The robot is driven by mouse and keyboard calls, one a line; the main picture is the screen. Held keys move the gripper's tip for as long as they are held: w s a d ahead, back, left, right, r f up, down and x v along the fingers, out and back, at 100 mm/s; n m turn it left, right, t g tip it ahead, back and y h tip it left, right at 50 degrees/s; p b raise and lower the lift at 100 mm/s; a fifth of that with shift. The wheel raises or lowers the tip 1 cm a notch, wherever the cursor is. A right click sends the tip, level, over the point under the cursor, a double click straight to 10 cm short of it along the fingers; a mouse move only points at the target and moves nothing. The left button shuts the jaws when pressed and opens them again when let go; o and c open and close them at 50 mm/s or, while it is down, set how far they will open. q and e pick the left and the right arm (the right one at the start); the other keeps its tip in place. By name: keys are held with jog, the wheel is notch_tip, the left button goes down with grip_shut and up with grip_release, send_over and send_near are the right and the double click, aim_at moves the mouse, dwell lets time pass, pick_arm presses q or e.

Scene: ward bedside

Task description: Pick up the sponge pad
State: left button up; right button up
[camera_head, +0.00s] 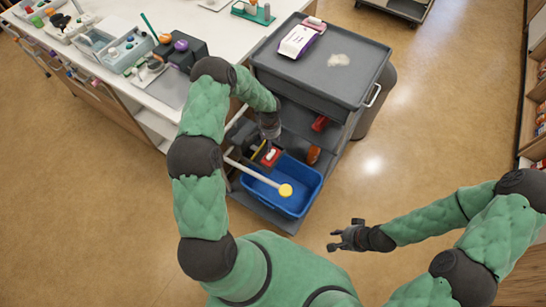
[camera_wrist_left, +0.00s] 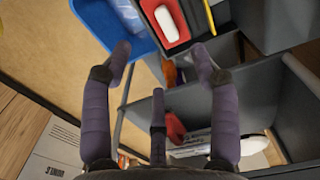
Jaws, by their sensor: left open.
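A small white rounded pad (camera_wrist_left: 165,21), which looks like the sponge pad, lies in a red tray (camera_wrist_left: 184,43) at the top of the left wrist view. In the head view the white pad (camera_head: 270,155) and red tray (camera_head: 274,162) show small beside the blue bin. My left gripper (camera_wrist_left: 162,62) is open and empty, with its fingers spread short of the red tray. In the head view its arm partly hides it as it reaches down at the cart's lower shelf. My right gripper (camera_head: 345,235) is open and empty above bare floor.
The blue bin (camera_head: 310,187) on the grey cart (camera_head: 365,75) has a pale rod with a yellow end (camera_head: 285,190) across it. A white-and-purple pack (camera_head: 298,41) lies on the cart top. A white counter (camera_head: 125,20) stands left.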

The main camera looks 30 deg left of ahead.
pick_arm(q)
notch_tip(320, 180, down, 3)
jog(key=b, duration=0.3)
send_over(272, 154)
jog(key=f, duration=0.5)
jog(key=shift+s+f, duration=0.15)
jog(key=shift+s, duration=0.15)
jog(key=shift+w+f+b, duration=0.15)
jog(key=shift+f+b, duration=0.3)
jog(key=shift+f, duration=0.85)
jog(key=shift+w+f+b, duration=0.1)
jog(key=shift+f+b, duration=0.35)
jog(key=shift+f, duration=0.85)
grip_shut()
